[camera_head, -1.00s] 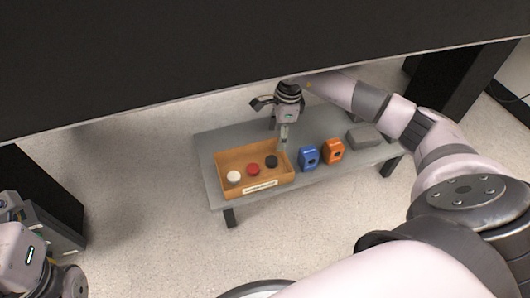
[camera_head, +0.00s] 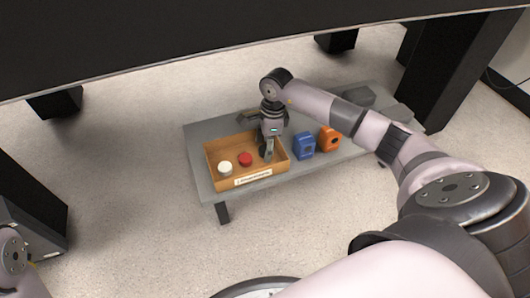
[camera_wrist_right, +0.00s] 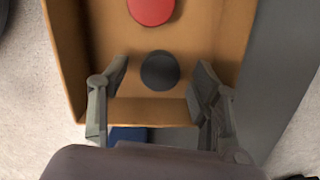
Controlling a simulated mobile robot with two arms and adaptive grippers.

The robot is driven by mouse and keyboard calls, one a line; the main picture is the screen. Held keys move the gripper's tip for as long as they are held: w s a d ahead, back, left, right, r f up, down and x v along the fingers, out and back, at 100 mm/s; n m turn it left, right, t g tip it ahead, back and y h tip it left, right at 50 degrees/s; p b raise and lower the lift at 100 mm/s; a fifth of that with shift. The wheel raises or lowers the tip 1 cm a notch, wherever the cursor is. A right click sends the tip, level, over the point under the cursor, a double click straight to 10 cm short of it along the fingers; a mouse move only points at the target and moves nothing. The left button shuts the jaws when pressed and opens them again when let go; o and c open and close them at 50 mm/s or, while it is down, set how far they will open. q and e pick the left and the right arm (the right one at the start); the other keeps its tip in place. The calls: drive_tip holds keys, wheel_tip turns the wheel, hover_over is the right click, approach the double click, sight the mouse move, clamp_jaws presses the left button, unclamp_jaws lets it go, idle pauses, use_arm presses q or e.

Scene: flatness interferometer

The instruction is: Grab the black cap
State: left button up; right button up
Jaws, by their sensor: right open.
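The black cap (camera_wrist_right: 160,71) is a dark round disc lying in the tan box (camera_wrist_right: 218,35), near the box's end wall. In the right wrist view it lies between the two spread fingers of my right gripper (camera_wrist_right: 161,72), with gaps on both sides. In the head view my right gripper (camera_head: 266,153) points down into the right part of the box (camera_head: 213,176) and hides the cap. The right gripper is open and holds nothing. Part of my left arm shows at the lower left of the head view, but its gripper does not.
A red cap (camera_head: 245,159) and a white cap (camera_head: 225,168) lie left of the gripper in the box. A blue object (camera_head: 304,145) and an orange object (camera_head: 329,139) stand to the right on the low grey table (camera_head: 202,150). A large dark surface overhangs above.

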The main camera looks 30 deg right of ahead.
drive_tip(key=shift+f, duration=0.2)
drive_tip(key=shift+c, duration=0.2)
drive_tip(key=c, duration=0.8)
drive_tip(key=shift+r, duration=0.1)
